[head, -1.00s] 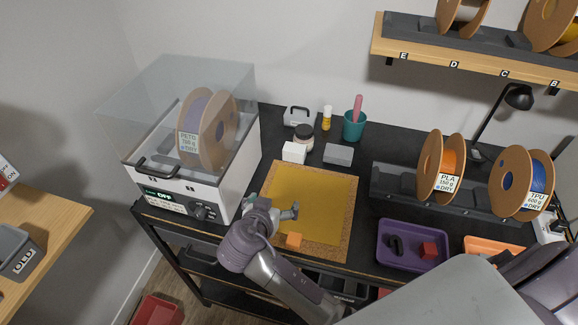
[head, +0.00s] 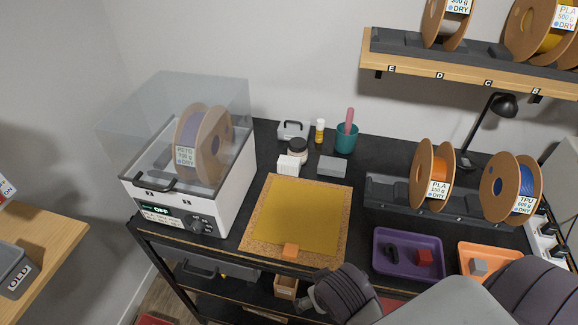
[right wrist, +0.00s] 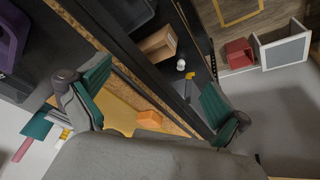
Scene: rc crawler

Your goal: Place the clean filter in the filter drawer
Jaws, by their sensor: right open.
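My right gripper (right wrist: 152,100) is open and empty in the right wrist view, its green-padded fingers spread near the workbench's front edge. In the head view its arm is at the bottom, in front of the bench; the fingertips cannot be made out there. A small open wooden box (head: 286,287), possibly a drawer, shows below the benchtop; it also appears in the right wrist view (right wrist: 158,42). A white-rimmed grey panel (right wrist: 287,50), possibly a filter, is near the floor beside a red bin. I cannot identify the clean filter or filter drawer for certain. My left gripper is out of view.
An orange block (head: 290,250) lies at the front edge of the yellow mat (head: 297,210). The dryer (head: 190,195) stands left. A purple tray (head: 407,272) and an orange tray (head: 509,253) stand right. The bench edge lies close to my right gripper.

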